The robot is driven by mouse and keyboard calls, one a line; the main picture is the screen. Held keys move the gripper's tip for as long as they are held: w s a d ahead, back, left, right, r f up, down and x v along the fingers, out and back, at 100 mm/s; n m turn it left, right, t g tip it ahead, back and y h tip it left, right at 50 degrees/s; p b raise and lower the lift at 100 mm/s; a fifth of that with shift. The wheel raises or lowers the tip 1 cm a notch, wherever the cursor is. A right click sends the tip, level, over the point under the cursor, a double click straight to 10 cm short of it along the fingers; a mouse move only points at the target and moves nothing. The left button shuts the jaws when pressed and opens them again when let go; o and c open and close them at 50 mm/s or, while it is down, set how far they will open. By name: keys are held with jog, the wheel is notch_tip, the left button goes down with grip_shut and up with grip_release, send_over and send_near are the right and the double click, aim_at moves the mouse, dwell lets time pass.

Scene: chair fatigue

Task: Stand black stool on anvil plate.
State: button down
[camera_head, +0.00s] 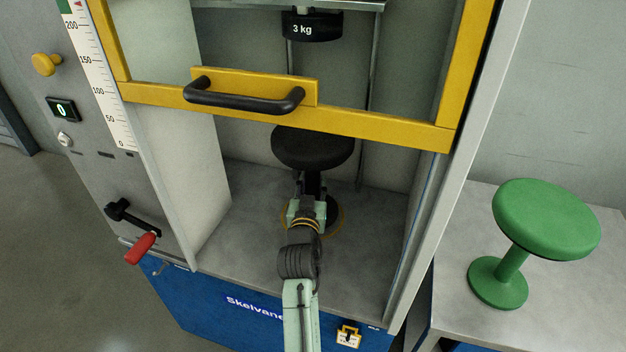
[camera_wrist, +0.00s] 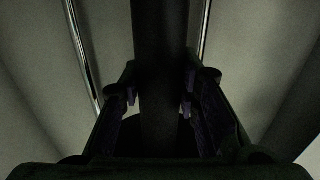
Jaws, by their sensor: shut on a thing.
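The black stool (camera_head: 313,148) stands upright inside the test machine, its round seat just behind and below the yellow frame's lower bar. My gripper (camera_head: 312,186) reaches in from the front and is shut on the stool's stem. In the wrist view the dark stem (camera_wrist: 160,70) runs upright between the two fingers of my gripper (camera_wrist: 161,92). The anvil plate (camera_head: 334,217) shows as a dark disc with a yellow ring on the machine floor, under the stool. My arm and gripper hide the stool's foot, so I cannot tell whether it touches the plate.
The raised yellow guard frame (camera_head: 370,134) with a black handle (camera_head: 243,97) crosses above my arm. A 3 kg weight (camera_head: 312,27) hangs over the stool. A green stool (camera_head: 545,220) stands on the side table (camera_head: 470,318) at right. A red-handled crank (camera_head: 140,247) is at left.

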jog(key=shift+f, duration=0.55)
jog(key=shift+r, duration=0.15)
jog(key=c, duration=1.7)
grip_release()
jog(key=shift+f, duration=0.45)
jog(key=o, duration=0.5)
jog(key=shift+r, duration=0.1)
jog(key=shift+r, duration=0.1)
jog(key=s+a+b, duration=0.1)
jog(key=s+b, duration=0.2)
jog(key=s, duration=0.9)
jog(key=shift+a, duration=0.2)
